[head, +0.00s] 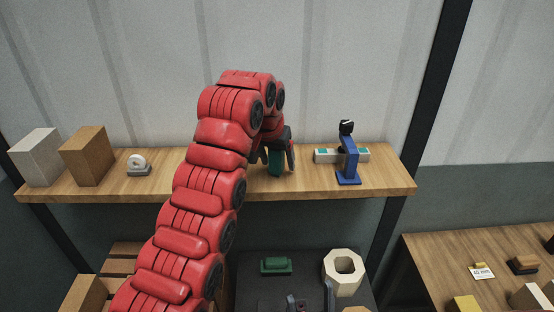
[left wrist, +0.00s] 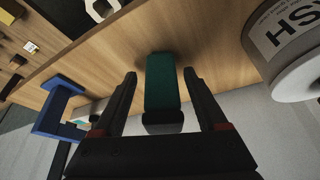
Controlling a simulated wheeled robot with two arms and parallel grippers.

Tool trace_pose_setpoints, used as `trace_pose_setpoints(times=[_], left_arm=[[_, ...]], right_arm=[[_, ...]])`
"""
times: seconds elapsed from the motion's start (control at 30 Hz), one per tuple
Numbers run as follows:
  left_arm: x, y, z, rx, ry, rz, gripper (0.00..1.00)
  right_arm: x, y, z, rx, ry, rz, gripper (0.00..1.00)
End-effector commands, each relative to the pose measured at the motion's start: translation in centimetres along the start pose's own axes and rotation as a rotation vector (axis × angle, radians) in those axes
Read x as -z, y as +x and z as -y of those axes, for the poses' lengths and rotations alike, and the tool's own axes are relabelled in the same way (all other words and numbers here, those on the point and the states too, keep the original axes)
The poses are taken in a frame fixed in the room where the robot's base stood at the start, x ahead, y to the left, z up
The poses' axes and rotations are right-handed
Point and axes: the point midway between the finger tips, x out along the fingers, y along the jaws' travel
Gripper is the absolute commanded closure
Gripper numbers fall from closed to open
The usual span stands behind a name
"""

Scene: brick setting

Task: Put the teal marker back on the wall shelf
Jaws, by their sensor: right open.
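The teal marker (head: 276,164) is at the wall shelf (head: 310,191), partly hidden by my left gripper in the head view. In the left wrist view the teal marker (left wrist: 163,85) lies between the two fingers, with a visible gap on each side. My left gripper (head: 277,158) is open around it, fingers pointing to the shelf board. In the left wrist view its fingertips (left wrist: 160,75) are on either side of the marker. My right gripper (head: 310,300) is open at the bottom edge of the head view, low in front of the shelf.
A blue stand (head: 349,162) and a white-teal block (head: 325,155) are right of the marker. A labelled white cylinder (left wrist: 292,55) is close on its other side. Two boxes (head: 85,155) stand at the shelf's left. Below are a cream ring (head: 344,287) and green part (head: 276,265).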

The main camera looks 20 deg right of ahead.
Motion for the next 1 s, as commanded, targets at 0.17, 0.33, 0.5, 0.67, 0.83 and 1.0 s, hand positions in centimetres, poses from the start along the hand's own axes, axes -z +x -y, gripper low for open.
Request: trace_pose_setpoints(times=[0.17,0.33,0.5,0.67,0.83,1.0], left_arm=[[0.0,0.0,0.0,0.0,0.0,0.0,0.26],[0.0,-0.4,0.0,0.0,0.0,-0.001,0.26],[-0.1,-2.6,0.1,0.002,0.0,-0.003,0.26],[0.2,-6.2,0.0,0.002,0.0,-0.005,0.26],[0.3,-9.4,0.4,0.004,-0.004,0.0,0.26],[0.3,-11.1,0.2,0.003,-0.002,0.001,0.26]], right_arm=[[0.0,0.0,0.0,0.0,0.0,0.0,0.24],[-0.1,-0.3,0.0,0.0,0.0,0.0,0.24],[-0.3,-1.8,0.1,0.0,0.0,0.0,0.24],[-0.4,-2.2,0.1,0.0,0.0,0.0,0.24],[0.0,0.2,0.0,0.0,0.0,0.0,0.24],[0.3,2.0,-0.1,0.0,0.0,0.0,0.24]])
